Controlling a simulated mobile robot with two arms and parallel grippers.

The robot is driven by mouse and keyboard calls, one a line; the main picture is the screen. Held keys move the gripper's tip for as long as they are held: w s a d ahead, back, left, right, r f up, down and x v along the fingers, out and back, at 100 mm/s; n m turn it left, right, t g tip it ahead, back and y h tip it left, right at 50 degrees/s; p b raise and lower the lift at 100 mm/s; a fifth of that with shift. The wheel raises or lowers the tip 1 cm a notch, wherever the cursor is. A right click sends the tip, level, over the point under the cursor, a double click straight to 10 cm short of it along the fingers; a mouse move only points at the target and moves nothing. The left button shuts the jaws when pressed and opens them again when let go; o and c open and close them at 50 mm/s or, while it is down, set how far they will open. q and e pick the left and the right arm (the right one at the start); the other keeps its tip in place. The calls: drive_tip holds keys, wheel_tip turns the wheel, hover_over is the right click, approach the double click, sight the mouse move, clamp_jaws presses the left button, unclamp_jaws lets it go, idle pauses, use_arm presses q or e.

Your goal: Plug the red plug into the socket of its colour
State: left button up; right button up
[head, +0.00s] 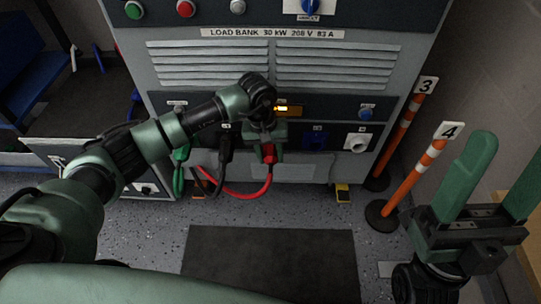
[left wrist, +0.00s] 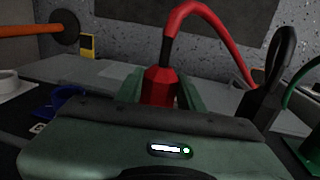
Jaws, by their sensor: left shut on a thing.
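The red plug (head: 269,154) is in front of the load bank's lower socket row, with its red cable (head: 245,193) looping down to the left. My left gripper (head: 268,138) is shut on it. In the left wrist view the red plug (left wrist: 160,87) sits between the two green fingers, its cable leaving from the far end. The red socket is hidden behind my gripper, and I cannot tell whether the plug is seated in it. My right gripper (head: 490,190) is open and empty at the lower right, away from the panel.
The load bank (head: 220,58) has a blue socket (head: 315,138) and a white socket (head: 356,142) to the right. A black plug (head: 225,150) and a green plug (head: 181,154) are on the left. Orange posts (head: 400,130) stand at the right. A dark mat (head: 270,262) lies on the floor.

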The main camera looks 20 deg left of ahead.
use_arm(q)
drive_tip(key=shift+w, duration=0.15)
drive_tip(key=o, duration=1.6)
